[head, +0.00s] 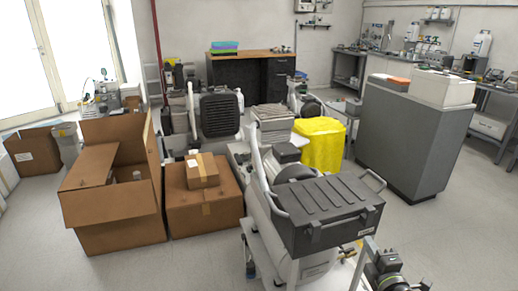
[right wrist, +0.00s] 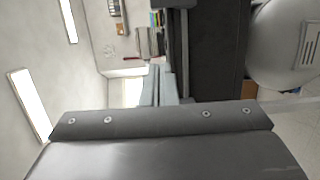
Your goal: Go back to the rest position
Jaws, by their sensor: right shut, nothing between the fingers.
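My right gripper (head: 370,245) is at the bottom right of the head view, close to the front right side of the nearest compressor (head: 292,222). In the right wrist view its two light grey fingers (right wrist: 158,85) stand side by side, shut with nothing between them. The nearest compressor has a dark grey ribbed cover (head: 328,208) on top and a white tank and frame below. In the right wrist view a dark panel and a pale rounded body stand to the right of the fingers. My left gripper is in neither view.
An open cardboard box (head: 112,200) and a closed one (head: 205,208) stand on the floor at left. A yellow bin (head: 320,145) is behind the compressor. A grey cabinet (head: 412,135) stands at right.

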